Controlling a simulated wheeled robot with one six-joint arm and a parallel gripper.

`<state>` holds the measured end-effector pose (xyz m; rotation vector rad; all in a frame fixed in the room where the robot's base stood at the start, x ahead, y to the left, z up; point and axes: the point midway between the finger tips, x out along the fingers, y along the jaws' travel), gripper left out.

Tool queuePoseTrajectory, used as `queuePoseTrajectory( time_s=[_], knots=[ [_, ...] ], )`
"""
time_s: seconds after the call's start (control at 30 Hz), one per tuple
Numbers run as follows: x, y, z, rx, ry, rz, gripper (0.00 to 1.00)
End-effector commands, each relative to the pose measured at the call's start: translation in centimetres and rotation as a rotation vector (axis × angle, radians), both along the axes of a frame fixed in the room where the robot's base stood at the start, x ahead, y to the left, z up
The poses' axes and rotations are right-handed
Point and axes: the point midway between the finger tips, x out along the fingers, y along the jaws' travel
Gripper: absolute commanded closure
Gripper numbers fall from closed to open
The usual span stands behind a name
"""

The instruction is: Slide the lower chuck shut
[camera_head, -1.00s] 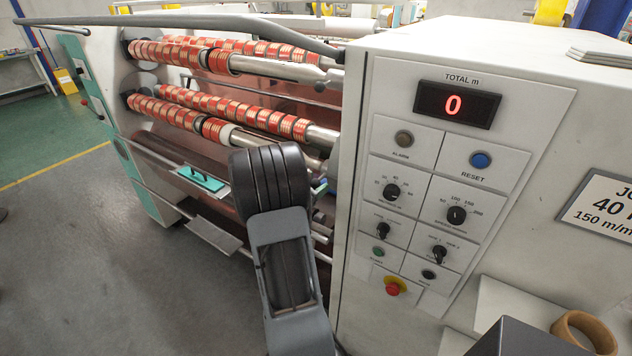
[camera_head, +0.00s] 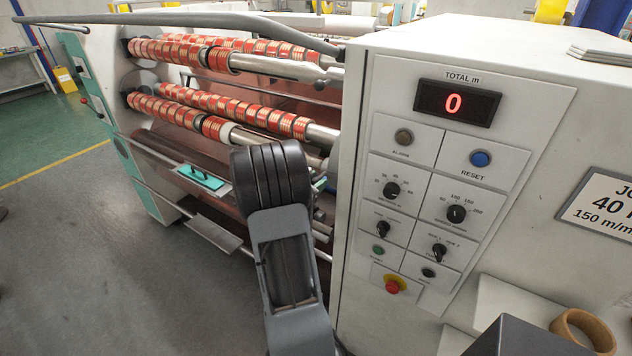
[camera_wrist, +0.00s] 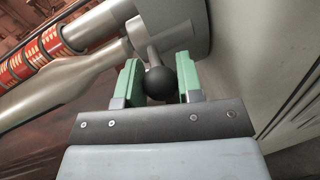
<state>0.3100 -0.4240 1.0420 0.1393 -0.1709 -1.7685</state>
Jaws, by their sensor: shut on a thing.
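In the wrist view, my gripper (camera_wrist: 160,82) has its two green-padded fingers either side of a black ball knob (camera_wrist: 159,83) on a short metal stem. It is shut on this knob. The stem leads up to the grey lower chuck (camera_wrist: 110,45), beside the end of the lower shaft (camera_wrist: 50,88). Red-and-gold tape rolls (camera_wrist: 30,60) sit on a shaft at the left. In the head view, the lower shafts with their rolls (camera_head: 165,110) run toward the control cabinet. My arm hides the gripper and the knob there.
The control cabinet (camera_head: 455,150) stands close to the right of my arm, with knobs, a red button (camera_head: 393,285) and a display (camera_head: 456,102) reading 0. A grey rail (camera_head: 200,22) crosses above the shafts. A teal-handled plate (camera_head: 202,177) lies low at left.

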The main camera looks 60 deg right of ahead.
Motion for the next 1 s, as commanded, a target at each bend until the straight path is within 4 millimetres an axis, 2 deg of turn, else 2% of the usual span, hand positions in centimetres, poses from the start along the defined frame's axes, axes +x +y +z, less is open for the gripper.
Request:
queuePoseTrajectory(
  time_s=[0.17, 0.4, 0.5, 0.8, 0.83, 1.0],
  knots=[
    [0.1, 0.0, 0.0, 0.000, 0.000, 0.000, 1.00],
    [4.3, 0.0, -0.2, -0.004, -0.003, 0.005, 1.00],
    [5.3, 0.0, -0.1, -0.002, -0.002, 0.004, 1.00],
    [5.7, 0.0, 0.1, -0.002, -0.002, 0.007, 1.00],
    [5.7, 0.0, 0.1, -0.002, -0.002, 0.008, 0.66],
    [5.6, 0.0, 0.1, -0.002, -0.002, 0.006, 0.49]
  ],
)
